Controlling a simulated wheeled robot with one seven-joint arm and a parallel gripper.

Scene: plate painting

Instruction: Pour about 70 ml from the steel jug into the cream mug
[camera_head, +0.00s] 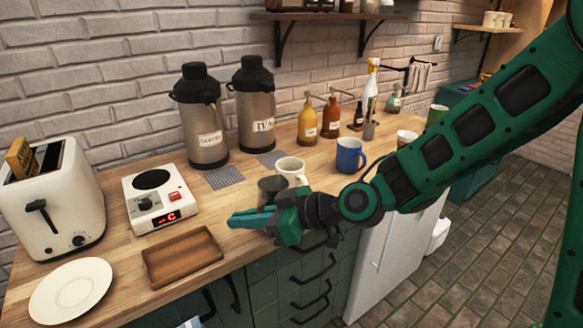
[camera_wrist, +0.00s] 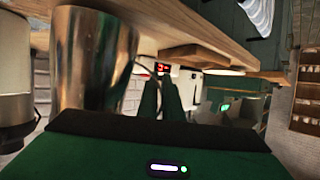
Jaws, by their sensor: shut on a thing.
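The steel jug (camera_head: 271,186) stands out dark and grey near the front edge of the counter, roughly upright in the head view. My gripper (camera_head: 250,217) is shut beside its near side, with its green fingers pointing left. In the wrist view the jug (camera_wrist: 95,62) is large and shiny at the left, next to the fingers (camera_wrist: 160,98); its handle seems to be between them, though the grip is partly hidden. The cream mug (camera_head: 291,168) is just behind the jug, partly covered by it. The contents of both are hidden.
A blue mug (camera_head: 350,156) stands to the right. A hot plate (camera_head: 155,198), a wooden tray (camera_head: 183,256), a white plate (camera_head: 71,291) and a toaster (camera_head: 50,200) are at left. Two flasks (camera_head: 203,118) and several bottles (camera_head: 307,124) line the back. Bare counter lies around the jug's left.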

